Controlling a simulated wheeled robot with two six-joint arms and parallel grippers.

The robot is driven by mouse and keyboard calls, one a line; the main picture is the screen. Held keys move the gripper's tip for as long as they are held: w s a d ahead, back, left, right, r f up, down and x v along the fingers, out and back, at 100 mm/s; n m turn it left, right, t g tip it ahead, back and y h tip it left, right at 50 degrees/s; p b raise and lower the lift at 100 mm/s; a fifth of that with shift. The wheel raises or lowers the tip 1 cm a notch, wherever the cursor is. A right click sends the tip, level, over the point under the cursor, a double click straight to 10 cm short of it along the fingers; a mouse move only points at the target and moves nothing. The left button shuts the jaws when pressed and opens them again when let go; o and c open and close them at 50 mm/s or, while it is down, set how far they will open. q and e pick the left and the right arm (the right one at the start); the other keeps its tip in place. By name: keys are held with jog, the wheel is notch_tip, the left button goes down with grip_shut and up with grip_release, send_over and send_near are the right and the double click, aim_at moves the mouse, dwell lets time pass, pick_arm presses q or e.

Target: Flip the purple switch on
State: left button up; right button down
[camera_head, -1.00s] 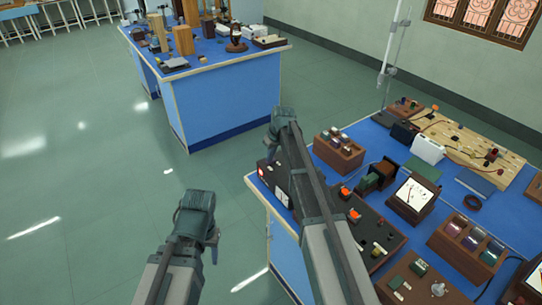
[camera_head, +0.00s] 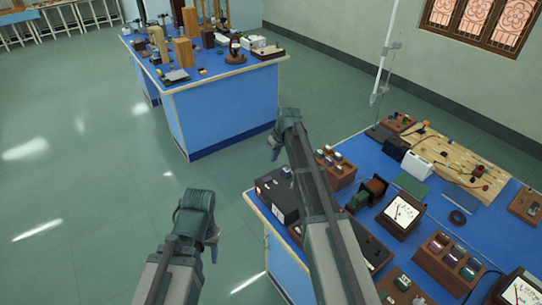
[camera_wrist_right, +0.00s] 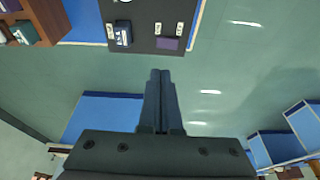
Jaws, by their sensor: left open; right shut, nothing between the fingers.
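A purple rocker switch (camera_wrist_right: 168,43) sits on a dark panel (camera_wrist_right: 148,15) at the top of the right wrist view. A navy switch (camera_wrist_right: 122,34) is to its left, with small white labels beside both. The panel seems to be the dark box (camera_head: 283,200) at the near bench's left edge in the head view, where I cannot make out the purple switch. My right gripper (camera_head: 274,149) is shut and empty, with floor behind its fingertips in the right wrist view (camera_wrist_right: 160,75). It appears apart from the switch. My left gripper (camera_head: 213,245) is open over the floor.
The near blue bench (camera_head: 400,170) carries meters, wooden blocks and a white box (camera_head: 417,166). A brown wooden stand (camera_wrist_right: 35,20) is left of the panel. Another blue bench (camera_head: 220,105) with apparatus stands at the back. The floor between the benches is clear.

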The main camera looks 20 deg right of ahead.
pick_arm(q)
notch_tip(320, 180, up, 2)
jog(key=shift+r+p, duration=0.25)
jog(key=shift+p, duration=0.5)
pick_arm(e)
jog(key=v, duration=0.2)
jog(key=shift+d+r, duration=0.25)
jog(key=shift+r, duration=0.1)
pick_arm(q)
notch_tip(320, 180, down, 6)
jog(key=b, duration=0.5)
jog(key=shift+r+b, duration=0.1)
jog(key=shift+b, duration=0.3)
pick_arm(e)
jog(key=s+a+f+g, duration=0.1)
jog(key=s+a+f, duration=0.1)
jog(key=s+a, duration=0.4)
jog(key=s+a+f+g+h, duration=0.1)
jog(key=s+a, duration=0.5)
jog(key=s, duration=1)
jog(key=s+a+f+g+h, duration=0.1)
jog(key=s+a+f, duration=0.2)
jog(key=s+a, duration=0.3)
jog(key=s, duration=0.5)
jog(key=shift+a+f, duration=0.15)
jog(key=shift+f, duration=0.15)
